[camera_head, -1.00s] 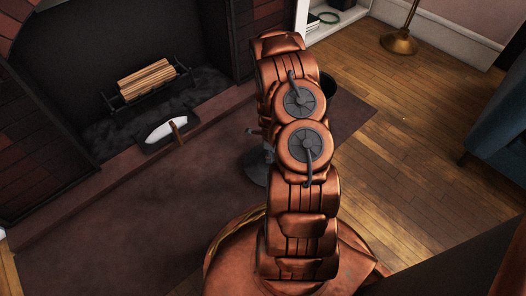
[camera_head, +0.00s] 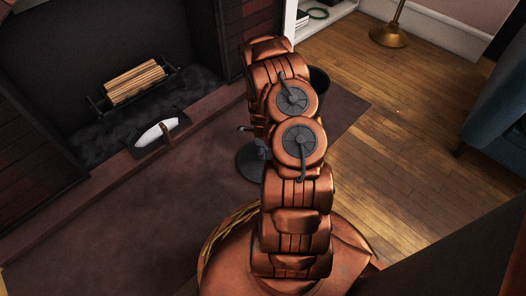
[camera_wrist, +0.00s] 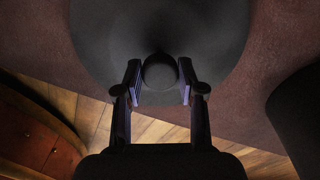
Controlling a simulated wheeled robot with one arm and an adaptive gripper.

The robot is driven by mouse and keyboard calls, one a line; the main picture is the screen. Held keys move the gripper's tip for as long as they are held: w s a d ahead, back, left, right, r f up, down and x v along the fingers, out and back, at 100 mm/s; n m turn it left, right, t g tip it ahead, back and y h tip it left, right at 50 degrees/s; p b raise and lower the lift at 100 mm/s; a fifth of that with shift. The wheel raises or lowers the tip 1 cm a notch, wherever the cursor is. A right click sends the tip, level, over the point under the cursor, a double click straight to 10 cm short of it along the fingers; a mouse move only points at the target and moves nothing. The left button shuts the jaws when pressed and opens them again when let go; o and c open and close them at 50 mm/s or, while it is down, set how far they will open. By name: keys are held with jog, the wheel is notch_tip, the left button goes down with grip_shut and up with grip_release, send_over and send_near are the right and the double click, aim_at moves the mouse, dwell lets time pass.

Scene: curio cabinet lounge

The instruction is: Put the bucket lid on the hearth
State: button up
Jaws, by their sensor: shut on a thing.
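The bucket lid (camera_wrist: 160,25) is a dark grey disc with a round knob (camera_wrist: 160,73), filling the upper middle of the wrist view. My gripper (camera_wrist: 160,84) is shut on the knob, one finger on each side. In the head view the lid (camera_head: 250,162) shows partly beside my arm, above the dark rug; my gripper is mostly hidden there. The hearth (camera_head: 100,180) is the low brown strip in front of the fireplace, left of the lid. The dark bucket (camera_head: 319,82) stands behind my arm, to its right.
A dark tray with a white item and brown handle (camera_head: 158,135) lies at the hearth, taking up part of it. A log grate (camera_head: 136,82) sits in the fireplace. A brass lamp base (camera_head: 388,36) and blue armchair (camera_head: 495,115) are at the right. The rug (camera_head: 130,225) is clear.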

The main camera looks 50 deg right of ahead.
jog(key=o, duration=1.1)
jog(key=shift+f, duration=0.1)
jog(key=shift+o, duration=0.2)
notch_tip(320, 180, up, 12)
jog(key=p, duration=0.5)
jog(key=s+a+r+n+g, duration=0.1)
jog(key=s+a+r+n, duration=0.1)
jog(key=a+r+n, duration=0.7)
jog(key=s+a+r+n, duration=0.2)
jog(key=a+r+n, duration=0.4)
jog(key=a+r, duration=0.7)
jog(key=s+a+r+n+g, duration=0.1)
jog(key=s+a+r+n, duration=0.4)
jog(key=s, duration=0.4)
jog(key=s+a+r+n+g, duration=0.1)
jog(key=s+a+r+n, duration=0.4)
jog(key=s+r+n, duration=0.3)
jog(key=shift+s+a+r+n, duration=0.2)
jog(key=shift+s+a+n, duration=0.15)
jog(key=shift+s+n, duration=0.8)
